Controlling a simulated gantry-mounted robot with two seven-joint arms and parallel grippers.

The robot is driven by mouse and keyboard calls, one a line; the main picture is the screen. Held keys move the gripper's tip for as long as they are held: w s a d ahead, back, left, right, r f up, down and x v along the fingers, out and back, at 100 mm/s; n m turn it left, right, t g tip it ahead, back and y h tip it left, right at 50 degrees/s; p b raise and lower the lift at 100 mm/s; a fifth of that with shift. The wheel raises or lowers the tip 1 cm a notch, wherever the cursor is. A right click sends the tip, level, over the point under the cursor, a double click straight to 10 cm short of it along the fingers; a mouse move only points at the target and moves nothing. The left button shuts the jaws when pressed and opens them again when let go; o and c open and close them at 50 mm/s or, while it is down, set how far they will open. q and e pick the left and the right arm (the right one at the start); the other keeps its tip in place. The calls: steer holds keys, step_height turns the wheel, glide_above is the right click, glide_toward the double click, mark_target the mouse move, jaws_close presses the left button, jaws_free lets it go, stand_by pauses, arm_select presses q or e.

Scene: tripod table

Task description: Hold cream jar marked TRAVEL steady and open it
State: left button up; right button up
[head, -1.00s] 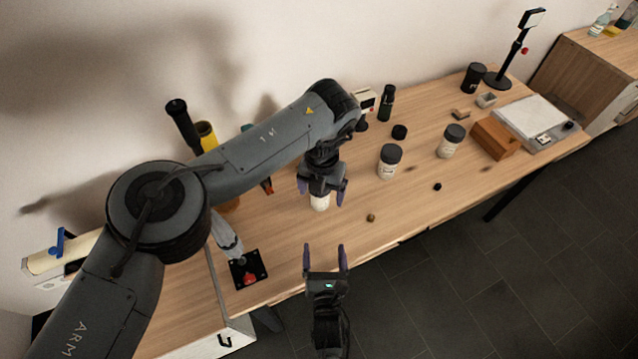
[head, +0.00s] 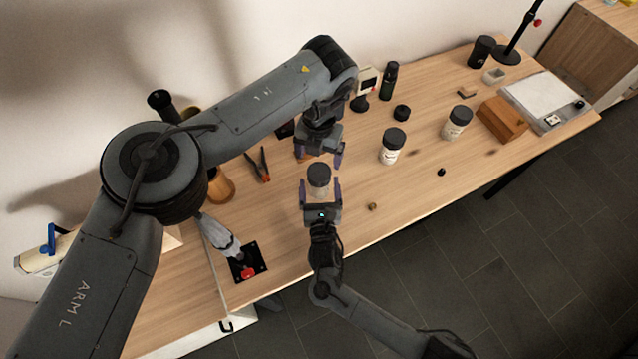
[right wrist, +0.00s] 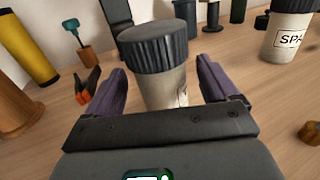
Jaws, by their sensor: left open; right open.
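A white jar with a ribbed black lid (head: 318,176) stands upright near the table's middle. In the right wrist view the same jar (right wrist: 165,85) is straight ahead, its label turned mostly away and unreadable. My right gripper (head: 319,187) is open at table side, with one finger on each side of the jar's body below the lid; I cannot tell whether they touch it. My left gripper (head: 319,160) is open and empty, pointing down just behind the jar. Two similar black-lidded jars, one nearer (head: 391,147) and one farther (head: 456,122), stand to the right.
Pliers (head: 263,165) and a wooden cup (head: 220,186) are left of the jar. A small brown knob (head: 373,207) lies at right, near the front edge. A wooden block (head: 502,119) and a scale (head: 545,102) are farther right.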

mark_target(319, 171)
steer(key=shift+w, duration=1.2)
steer(key=c, duration=1.6)
arm_select(q)
steer(key=m, duration=0.3)
steer(key=shift+m, duration=0.4)
arm_select(e)
jaws_close()
arm_select(q)
steer(key=shift+f+m, duration=0.4)
steer(key=shift+f, duration=3.6)
